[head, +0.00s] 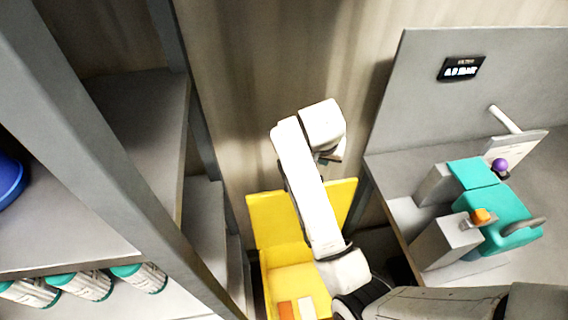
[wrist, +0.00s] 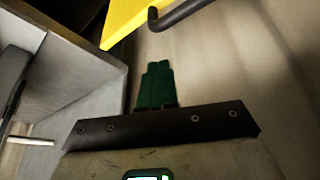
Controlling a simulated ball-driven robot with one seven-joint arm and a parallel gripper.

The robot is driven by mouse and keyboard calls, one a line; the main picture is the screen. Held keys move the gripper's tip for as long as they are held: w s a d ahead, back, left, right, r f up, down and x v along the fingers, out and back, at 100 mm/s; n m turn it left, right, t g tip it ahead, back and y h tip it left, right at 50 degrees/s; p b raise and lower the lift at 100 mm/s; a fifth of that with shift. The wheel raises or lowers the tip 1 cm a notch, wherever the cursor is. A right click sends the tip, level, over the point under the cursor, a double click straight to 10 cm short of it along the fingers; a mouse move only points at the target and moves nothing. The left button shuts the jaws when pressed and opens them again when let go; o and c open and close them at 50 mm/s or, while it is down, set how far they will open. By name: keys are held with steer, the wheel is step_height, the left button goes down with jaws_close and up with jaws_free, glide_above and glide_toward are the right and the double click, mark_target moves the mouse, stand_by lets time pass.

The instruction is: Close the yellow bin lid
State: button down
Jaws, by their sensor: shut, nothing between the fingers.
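The yellow bin (head: 285,270) stands on the floor between the shelf and the bench, with its inside showing. Its yellow lid (head: 268,218) is raised, standing up at the wall side, and my arm covers its middle. In the wrist view the lid's edge (wrist: 125,20) is at the top, with a dark bent bar (wrist: 183,10) beside it. My gripper (wrist: 158,66) shows there as dark green fingers, shut together and empty, apart from the lid in the picture. In the head view my gripper (head: 333,155) is above the lid, mostly hidden by my wrist.
A grey shelf (head: 130,125) with several white-and-green canisters (head: 88,286) stands close on the left. A grey bench with a teal machine (head: 490,205) is on the right. Orange-brown (head: 286,310) and white (head: 307,308) pieces show at the bin.

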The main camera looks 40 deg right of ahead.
steer(key=w+a+r+m+g+y, duration=0.5)
steer(key=w+a+r+m, duration=0.15)
steer(key=w+m, duration=0.35)
steer(key=s+a+f+m+b, duration=0.1)
steer(key=s+f+b, duration=0.2)
steer(key=f, duration=0.7)
steer(key=shift+a+f, duration=0.15)
steer(key=shift+s+t+b, duration=0.15)
steer(key=shift+t+b, duration=0.15)
